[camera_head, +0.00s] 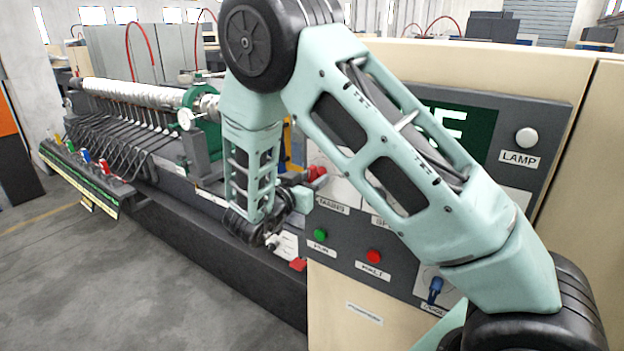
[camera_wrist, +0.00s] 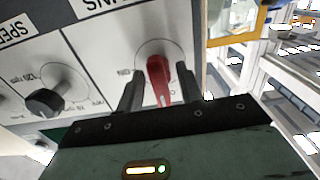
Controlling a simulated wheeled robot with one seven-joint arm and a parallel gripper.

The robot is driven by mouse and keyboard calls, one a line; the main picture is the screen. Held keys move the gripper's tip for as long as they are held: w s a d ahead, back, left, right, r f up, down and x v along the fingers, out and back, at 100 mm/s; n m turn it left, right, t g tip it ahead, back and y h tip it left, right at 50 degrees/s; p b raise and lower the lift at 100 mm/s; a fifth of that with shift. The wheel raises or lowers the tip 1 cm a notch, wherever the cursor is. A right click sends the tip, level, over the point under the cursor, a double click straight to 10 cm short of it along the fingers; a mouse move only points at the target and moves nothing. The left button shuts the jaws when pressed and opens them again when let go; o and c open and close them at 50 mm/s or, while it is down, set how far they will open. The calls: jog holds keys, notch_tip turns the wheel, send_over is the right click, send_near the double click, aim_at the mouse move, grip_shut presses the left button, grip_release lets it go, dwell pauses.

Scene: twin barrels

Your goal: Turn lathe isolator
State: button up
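A red isolator knob (camera_wrist: 158,78) sits on a grey panel plate in the wrist view, its handle pointing down in that picture. A partly cut-off label is above it, upside down. My gripper (camera_wrist: 159,90) is open, with one dark finger on each side of the knob and a narrow gap on both sides. In the head view my gripper (camera_head: 303,190) is at the left edge of the control panel (camera_head: 345,247), beside a red part (camera_head: 317,173) that looks like the same knob. My arm hides much of the panel.
A black speed dial (camera_wrist: 45,102) is left of the knob in the wrist view. The panel also carries a green button (camera_head: 320,234), a red button (camera_head: 375,256), a blue switch (camera_head: 435,290) and a lamp (camera_head: 526,138). The lathe (camera_head: 150,100) stands left; open floor lies in front.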

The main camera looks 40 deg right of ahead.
jog(key=b+v, duration=0.7)
jog(key=v, duration=1)
jog(key=shift+a, duration=0.15)
jog(key=shift+r, duration=0.1)
